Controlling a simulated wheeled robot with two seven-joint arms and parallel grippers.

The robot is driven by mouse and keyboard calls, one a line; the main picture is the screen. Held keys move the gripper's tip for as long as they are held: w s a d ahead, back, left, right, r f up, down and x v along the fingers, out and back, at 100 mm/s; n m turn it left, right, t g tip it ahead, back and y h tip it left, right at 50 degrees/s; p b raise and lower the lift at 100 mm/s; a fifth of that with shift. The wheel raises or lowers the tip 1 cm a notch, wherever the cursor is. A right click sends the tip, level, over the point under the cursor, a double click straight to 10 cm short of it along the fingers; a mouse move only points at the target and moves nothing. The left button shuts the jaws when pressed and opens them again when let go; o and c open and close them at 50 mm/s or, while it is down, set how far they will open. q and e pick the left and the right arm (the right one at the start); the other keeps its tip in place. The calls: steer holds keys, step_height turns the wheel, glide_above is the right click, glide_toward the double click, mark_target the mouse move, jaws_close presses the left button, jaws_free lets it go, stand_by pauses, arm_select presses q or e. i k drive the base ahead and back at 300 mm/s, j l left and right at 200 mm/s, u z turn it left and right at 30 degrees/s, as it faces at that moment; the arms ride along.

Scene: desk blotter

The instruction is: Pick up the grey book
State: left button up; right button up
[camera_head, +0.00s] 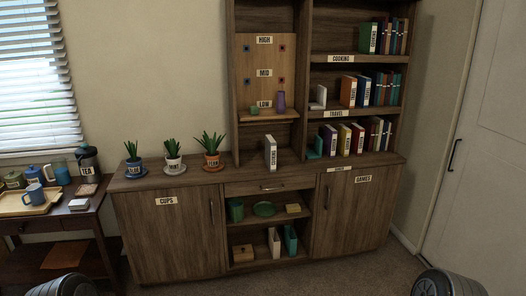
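A light grey book (270,153) stands upright on the cabinet top, just below the wooden panel. It shows a pale spine with dark lettering too small to read. Nothing is touching it from the front. A pale book-like item (274,243) also stands in the lower middle shelf, and I cannot tell its exact colour. Only dark rounded parts of my arms show at the bottom left and bottom right. Neither gripper's fingers are in view.
Three potted plants (212,160) stand on the cabinet top, left of the grey book. Labelled shelves at the right hold several books (358,139). A side table at the left holds a tray (28,209) and mugs. Carpet is free in front.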

mark_target(271, 144)
steer(key=i+j+z, duration=0.15)
steer(key=i, duration=0.35)
steer(key=i+l, duration=1)
steer(key=i+l+z, duration=0.15)
steer(key=i+l, duration=0.85)
steer(key=i, duration=0.15)
